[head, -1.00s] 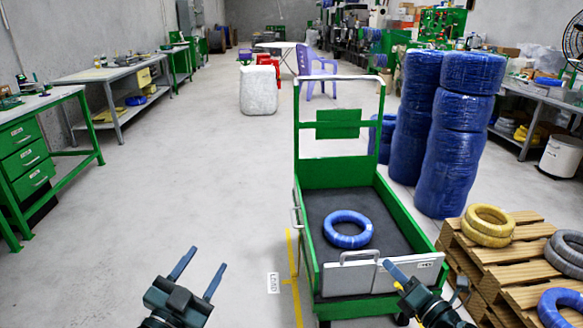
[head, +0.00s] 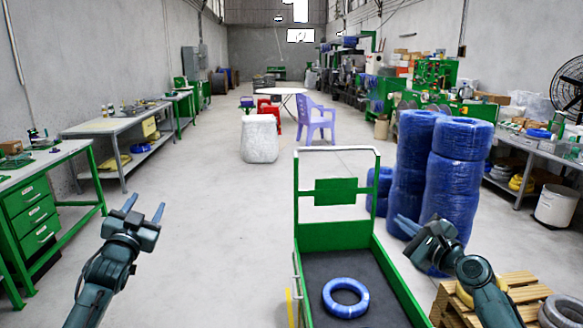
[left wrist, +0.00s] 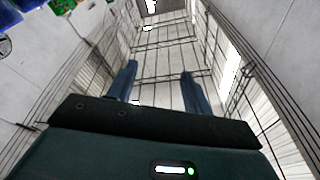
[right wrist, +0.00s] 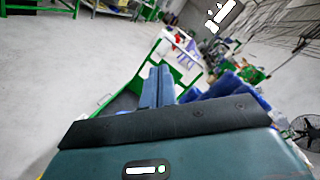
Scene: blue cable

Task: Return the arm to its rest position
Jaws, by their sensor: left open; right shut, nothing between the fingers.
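My left gripper (head: 143,212) is raised over the open floor to the left of the cart, open and empty. Its two spread fingers also show in the left wrist view (left wrist: 158,85), pointing toward the ceiling. My right gripper (head: 402,226) is raised to the right of the cart, in front of the wrapped blue stacks in the head view. Its fingers are together with nothing between them in the right wrist view (right wrist: 157,87). A blue cable coil (head: 345,298) lies flat on the dark bed of the green cart (head: 335,238), apart from both grippers.
Tall blue wrapped stacks (head: 455,175) stand right of the cart. A wooden pallet (head: 520,292) with coils is at the lower right, partly behind my right arm. A green workbench (head: 40,212) is at the left. The floor (head: 200,215) between workbench and cart is clear.

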